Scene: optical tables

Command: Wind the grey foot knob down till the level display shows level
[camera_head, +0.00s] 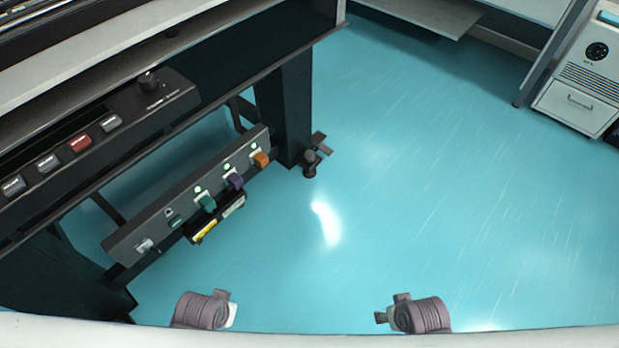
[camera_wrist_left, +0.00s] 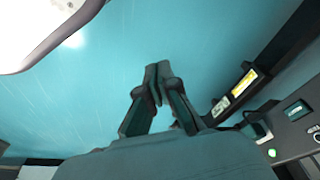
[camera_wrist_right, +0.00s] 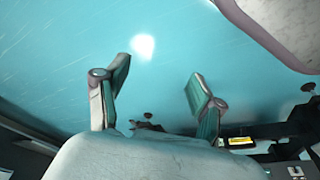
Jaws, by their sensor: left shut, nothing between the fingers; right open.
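A dark grey foot knob (camera_head: 310,160) stands at the floor beside the near table leg in the head view. A small pale grey handle (camera_head: 145,245) sits at the near end of the low panel; I cannot tell which of the two the task means. No level reading can be made out. My left gripper (camera_wrist_left: 157,84) is shut and empty over the floor in the left wrist view, with the low panel to its right. My right gripper (camera_wrist_right: 160,80) is open and empty over the floor, its fingers wide apart. Neither touches a knob.
The low panel (camera_head: 125,240) carries teal (camera_head: 206,202), purple (camera_head: 235,181) and orange (camera_head: 261,158) knobs with lit green lamps. A yellow label (camera_head: 205,231) is below it. An upper control bar (camera_head: 165,100) overhangs. The blue floor (camera_head: 430,180) is clear; a white cabinet (camera_head: 575,105) stands far right.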

